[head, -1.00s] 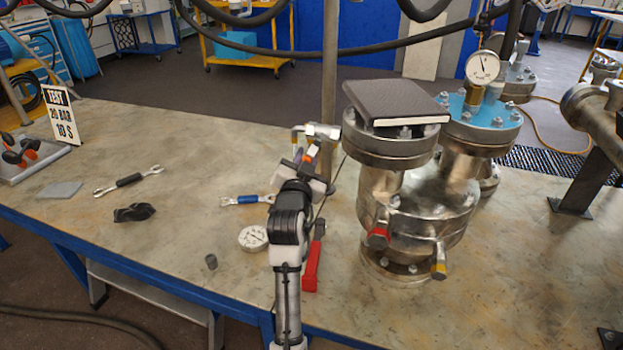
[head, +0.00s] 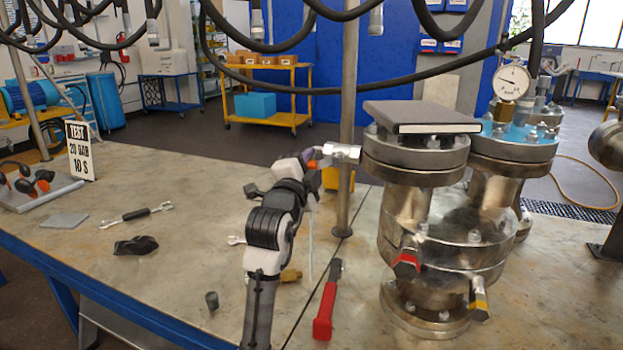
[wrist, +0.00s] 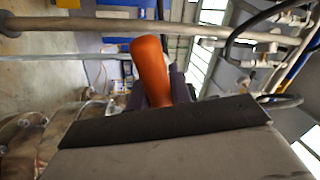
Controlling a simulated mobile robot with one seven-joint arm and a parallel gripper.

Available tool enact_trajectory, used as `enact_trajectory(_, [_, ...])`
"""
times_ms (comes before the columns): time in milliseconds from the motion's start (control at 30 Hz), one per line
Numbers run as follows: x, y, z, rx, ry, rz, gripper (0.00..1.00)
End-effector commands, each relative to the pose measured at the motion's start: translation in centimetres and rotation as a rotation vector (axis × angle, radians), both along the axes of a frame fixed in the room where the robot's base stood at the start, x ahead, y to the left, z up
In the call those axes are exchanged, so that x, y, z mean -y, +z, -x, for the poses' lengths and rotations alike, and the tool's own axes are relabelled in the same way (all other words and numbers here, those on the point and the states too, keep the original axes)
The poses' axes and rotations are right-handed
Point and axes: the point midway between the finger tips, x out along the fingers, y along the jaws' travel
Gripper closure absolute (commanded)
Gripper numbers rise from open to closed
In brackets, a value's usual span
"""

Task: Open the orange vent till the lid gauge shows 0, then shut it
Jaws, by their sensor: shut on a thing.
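The orange vent handle (head: 313,164) sits beside a silver valve body (head: 338,152), left of the front flanged vessel (head: 440,230). My gripper (head: 308,160) is shut on the handle. In the wrist view the orange handle (wrist: 152,70) stands up between the purplish fingers, tilted slightly. The lid gauge (head: 512,82), with a round white face, stands on the rear vessel's blue lid (head: 530,135). Its needle appears to point left, but the numbers are too small to read. My arm hides part of the table behind it.
A dark book (head: 422,112) lies on the front vessel's lid. A vertical post (head: 347,80) stands close to the valve. A red-handled tool (head: 326,300), a spanner (head: 135,214) and a black cloth (head: 136,245) lie on the bench. Hoses hang above. The left bench has free room.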

Motion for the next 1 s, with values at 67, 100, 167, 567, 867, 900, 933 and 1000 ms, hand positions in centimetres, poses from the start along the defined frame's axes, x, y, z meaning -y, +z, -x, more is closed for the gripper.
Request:
enact_trajectory(67, [-0.07, 0.02, -0.02, 0.009, 0.000, -0.025, 1.00])
enact_trajectory(100, [-0.09, 0.11, -0.02, 0.011, 0.000, -0.035, 1.00])
enact_trajectory(167, [-0.13, 0.23, -0.03, 0.016, 0.002, -0.047, 1.00])
enact_trajectory(567, [-0.11, 0.49, -0.04, 0.022, 0.000, -0.064, 1.00])
enact_trajectory(867, [-0.10, 0.47, -0.04, 0.021, 0.000, -0.063, 0.57])
enact_trajectory(900, [-0.10, 0.47, -0.04, 0.021, 0.000, -0.063, 0.57])
enact_trajectory(933, [-0.10, 0.46, -0.04, 0.020, 0.000, -0.063, 0.57])
enact_trajectory(1000, [-0.10, 0.45, -0.04, 0.020, 0.000, -0.063, 0.57])
